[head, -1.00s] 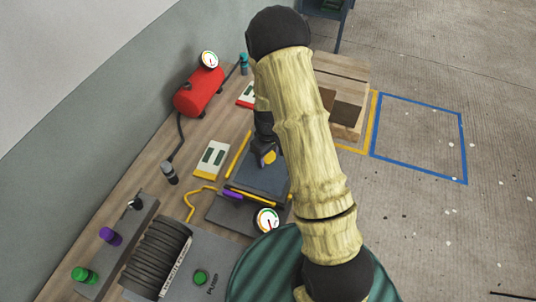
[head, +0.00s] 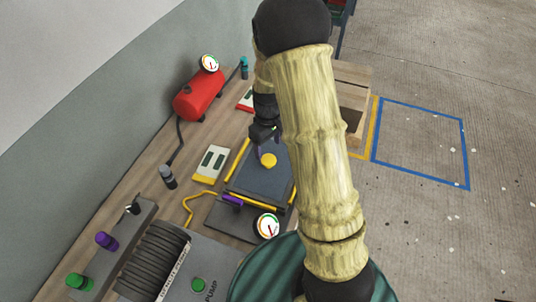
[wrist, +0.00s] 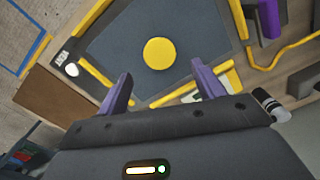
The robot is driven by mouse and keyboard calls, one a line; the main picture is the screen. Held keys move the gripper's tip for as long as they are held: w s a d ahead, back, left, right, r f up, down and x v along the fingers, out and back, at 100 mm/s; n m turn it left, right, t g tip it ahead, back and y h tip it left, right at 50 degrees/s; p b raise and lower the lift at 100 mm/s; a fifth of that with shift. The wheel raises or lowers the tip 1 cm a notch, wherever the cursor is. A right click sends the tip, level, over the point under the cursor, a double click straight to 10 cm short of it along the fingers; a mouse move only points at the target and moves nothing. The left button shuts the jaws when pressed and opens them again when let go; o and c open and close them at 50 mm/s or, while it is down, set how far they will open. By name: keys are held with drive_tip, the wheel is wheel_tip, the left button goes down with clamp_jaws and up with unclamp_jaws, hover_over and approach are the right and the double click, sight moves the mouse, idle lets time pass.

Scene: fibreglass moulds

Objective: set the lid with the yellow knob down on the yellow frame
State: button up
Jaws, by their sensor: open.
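The dark grey lid (head: 258,178) lies flat within the yellow frame (head: 237,160) on the bench, with yellow edging showing around it. Its round yellow knob (head: 269,160) stands up from the lid's surface. The wrist view shows the lid (wrist: 195,32) and the knob (wrist: 159,53) from above, with yellow frame strips (wrist: 92,16) along its sides. My gripper (wrist: 160,85) is open, its two purple fingers apart and empty, just off the knob. In the head view my arm hides part of the lid's right side.
A purple-handled part (head: 231,200) and a gauge (head: 268,226) sit at the frame's near side. A wooden crate (head: 352,75) stands behind my arm.

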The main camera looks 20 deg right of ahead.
sight(268, 158)
wheel_tip(268, 158, up, 4)
drive_tip(key=shift+w+r+b, duration=0.1)
drive_tip(key=shift+r+b, duration=0.15)
drive_tip(key=shift+b, duration=0.05)
idle(0.4)
drive_tip(key=s+r+m+t, duration=0.1)
drive_tip(key=s+r+m, duration=0.2)
drive_tip(key=s, duration=0.4)
drive_tip(key=s+r+m+t, duration=0.2)
drive_tip(key=s+r+m, duration=0.1)
drive_tip(key=s, duration=0.4)
drive_tip(key=shift+s, duration=0.4)
drive_tip(key=shift+r, duration=0.1)
drive_tip(key=shift+c, duration=0.2)
